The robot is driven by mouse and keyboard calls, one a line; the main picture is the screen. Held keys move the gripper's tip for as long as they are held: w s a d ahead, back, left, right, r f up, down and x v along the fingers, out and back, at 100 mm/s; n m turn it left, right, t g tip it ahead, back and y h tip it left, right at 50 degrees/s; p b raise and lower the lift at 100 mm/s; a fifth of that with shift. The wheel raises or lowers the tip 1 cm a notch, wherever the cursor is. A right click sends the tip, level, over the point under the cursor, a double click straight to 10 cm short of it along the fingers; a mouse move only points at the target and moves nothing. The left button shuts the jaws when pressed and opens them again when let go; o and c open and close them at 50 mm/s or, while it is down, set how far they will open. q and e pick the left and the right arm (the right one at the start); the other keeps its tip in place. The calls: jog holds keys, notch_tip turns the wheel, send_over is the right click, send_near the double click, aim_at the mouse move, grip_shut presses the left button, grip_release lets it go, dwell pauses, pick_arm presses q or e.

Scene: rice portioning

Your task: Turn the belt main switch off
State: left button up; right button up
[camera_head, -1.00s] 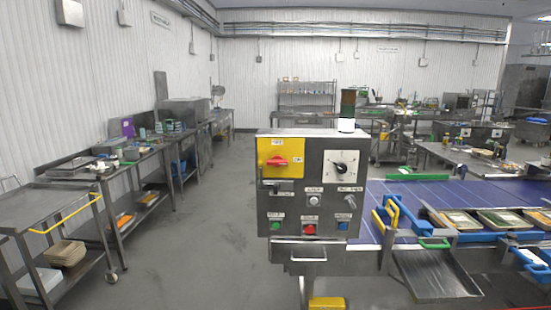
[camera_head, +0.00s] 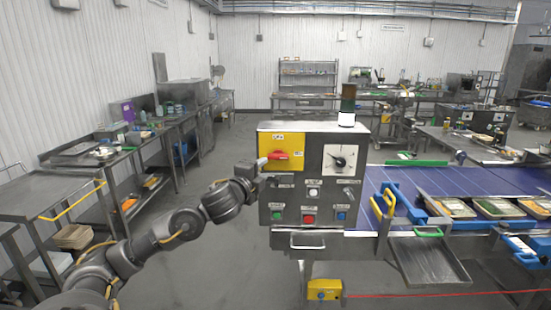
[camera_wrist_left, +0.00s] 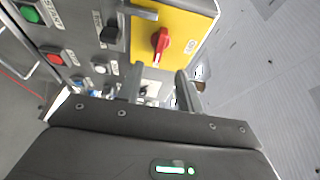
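The control box (camera_head: 311,228) stands in the middle of the head view. Its red rotary switch (camera_head: 278,155) sits on a yellow plate (camera_head: 294,141) at upper left, with its handle roughly level. The left wrist view shows the red switch (camera_wrist_left: 160,42) on the yellow plate (camera_wrist_left: 190,22), just beyond my fingertips. My left gripper (camera_head: 262,164) is at the box's left edge, beside the switch. In the left wrist view my left gripper (camera_wrist_left: 160,82) has its two fingers apart, with nothing between them. Contact with the switch cannot be told. My right gripper is not in view.
A black dial (camera_head: 340,161) sits right of the yellow plate. Green (camera_head: 277,215), red (camera_head: 308,219) and blue (camera_head: 341,215) buttons lie below. A blue belt (camera_head: 460,180) with trays runs right. A cart (camera_head: 45,195) stands left; the floor between is clear.

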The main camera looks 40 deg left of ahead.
aim_at(277, 158)
pick_arm(q)
jog(key=p+x, duration=0.3)
jog(key=x, duration=0.5)
jog(key=shift+w+a+r+p, duration=0.1)
jog(key=shift+w+r+p, duration=0.05)
jog(key=shift+w+p, duration=0.2)
jog(key=shift+w+a, duration=0.15)
jog(key=shift+w, duration=0.6)
grip_shut()
